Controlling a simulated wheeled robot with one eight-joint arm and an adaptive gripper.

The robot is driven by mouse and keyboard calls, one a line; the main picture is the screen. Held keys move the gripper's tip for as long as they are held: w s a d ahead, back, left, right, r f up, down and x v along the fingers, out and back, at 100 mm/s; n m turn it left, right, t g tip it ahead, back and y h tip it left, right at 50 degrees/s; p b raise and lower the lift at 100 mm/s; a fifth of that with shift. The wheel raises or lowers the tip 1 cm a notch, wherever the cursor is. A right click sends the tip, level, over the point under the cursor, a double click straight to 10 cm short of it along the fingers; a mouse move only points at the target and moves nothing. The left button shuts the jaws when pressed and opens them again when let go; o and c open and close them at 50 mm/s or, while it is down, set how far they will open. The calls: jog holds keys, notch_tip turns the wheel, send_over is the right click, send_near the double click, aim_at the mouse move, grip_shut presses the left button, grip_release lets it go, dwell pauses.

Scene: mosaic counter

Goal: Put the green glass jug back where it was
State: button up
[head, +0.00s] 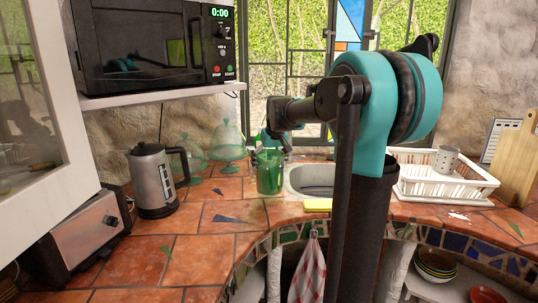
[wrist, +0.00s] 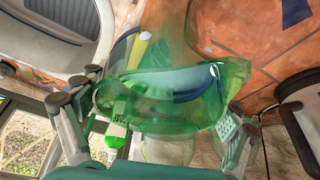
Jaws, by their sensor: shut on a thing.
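The green glass jug (head: 269,174) is upright over the tiled counter, just left of the sink, in the head view. In the wrist view the jug (wrist: 165,100) fills the middle, see-through, with its rim towards the camera. My gripper (wrist: 155,122) has a finger on each side of the jug and is shut on it. In the head view my gripper is partly hidden behind the jug and my arm. I cannot tell whether the jug's base touches the counter.
A kettle (head: 153,180) and a toaster (head: 80,238) are further left. The sink (head: 309,177), a yellow sponge (head: 318,205) and a white dish rack (head: 440,182) lie right. Bare tiles (head: 195,250) are in front.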

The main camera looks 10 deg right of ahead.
jog(key=shift+f, duration=2)
jog(key=shift+f, duration=0.1)
jog(key=o, duration=1.6)
jog(key=a+v, duration=0.1)
jog(key=v, duration=1.1)
jog(key=s+d+f, duration=0.1)
jog(key=s+f, duration=0.8)
jog(key=s+d+f+m, duration=0.1)
jog(key=s+f, duration=0.8)
jog(key=f, duration=0.1)
jog(key=s+d+f+m, duration=0.1)
jog(key=s+d+f, duration=0.1)
jog(key=s+f, duration=0.7)
jog(key=shift+s+f+h, duration=0.35)
jog(key=shift+f+h, duration=0.05)
jog(key=shift+f, duration=0.35)
